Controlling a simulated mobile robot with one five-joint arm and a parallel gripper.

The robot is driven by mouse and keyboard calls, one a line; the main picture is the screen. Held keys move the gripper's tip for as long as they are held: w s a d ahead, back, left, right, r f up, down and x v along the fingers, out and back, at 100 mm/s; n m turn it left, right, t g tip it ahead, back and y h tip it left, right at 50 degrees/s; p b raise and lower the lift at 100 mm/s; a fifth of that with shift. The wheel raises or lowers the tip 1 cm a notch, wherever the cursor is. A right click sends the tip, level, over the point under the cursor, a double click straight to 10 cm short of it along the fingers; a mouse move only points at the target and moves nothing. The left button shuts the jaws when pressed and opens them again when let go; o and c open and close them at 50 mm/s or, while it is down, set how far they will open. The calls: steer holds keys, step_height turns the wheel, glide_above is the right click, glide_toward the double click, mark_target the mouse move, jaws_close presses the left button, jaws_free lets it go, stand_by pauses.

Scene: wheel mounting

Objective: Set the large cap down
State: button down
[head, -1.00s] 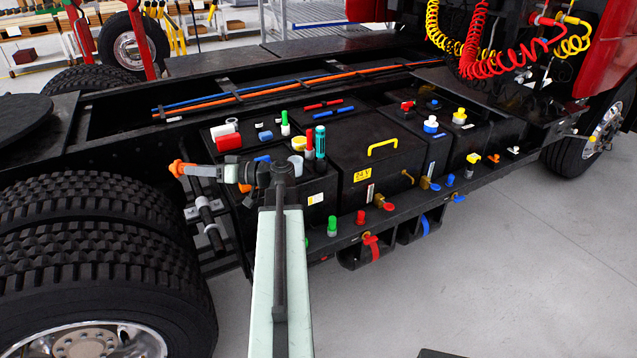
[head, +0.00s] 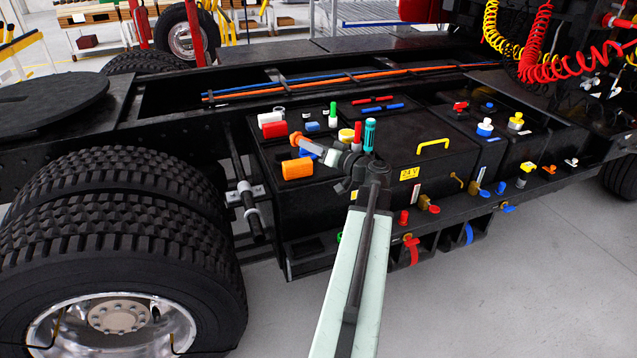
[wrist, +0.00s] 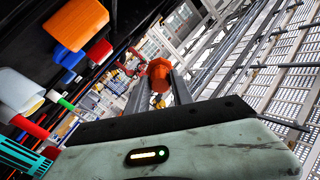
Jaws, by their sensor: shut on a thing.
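The large cap (head: 295,139), orange, is at the tip of my gripper (head: 306,143), above the left part of the black box top (head: 322,178). In the wrist view the orange cap (wrist: 159,72) sits between the two grey fingers of my gripper (wrist: 162,88), which are shut on it. An orange block (head: 297,169) lies on the box top just below the cap in the head view; it also shows at the upper left of the wrist view (wrist: 75,24). I cannot tell the exact height of the cap above the box top.
A red cylinder (head: 274,129), a white piece (head: 269,118), a green-capped piece (head: 333,115) and a teal handle (head: 369,134) stand close around my gripper. Large tyres (head: 120,225) are at the left.

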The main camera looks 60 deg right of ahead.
steer(key=s+d+f+m+g+h+b, duration=0.2)
steer(key=s+d+f+m+h+b, duration=0.15)
steer(key=s+d, duration=0.35)
steer(key=s+d+f+m+g+h+b, duration=0.1)
steer(key=s+d+f+m+h+b, duration=0.1)
steer(key=s+d+f+h, duration=0.45)
steer(key=w+a+r+y+b, duration=0.1)
steer(key=w+a+r+y, duration=0.15)
steer(key=w, duration=1.35)
steer(key=shift+h, duration=0.35)
steer(key=f+b, duration=0.4)
steer(key=f, duration=0.1)
steer(key=shift+s+a+f+b, duration=0.15)
steer(key=shift+a+f+b, duration=0.1)
steer(key=shift+a+b, duration=0.15)
steer(key=c, duration=1.1)
jaws_free()
steer(key=shift+r, duration=0.15)
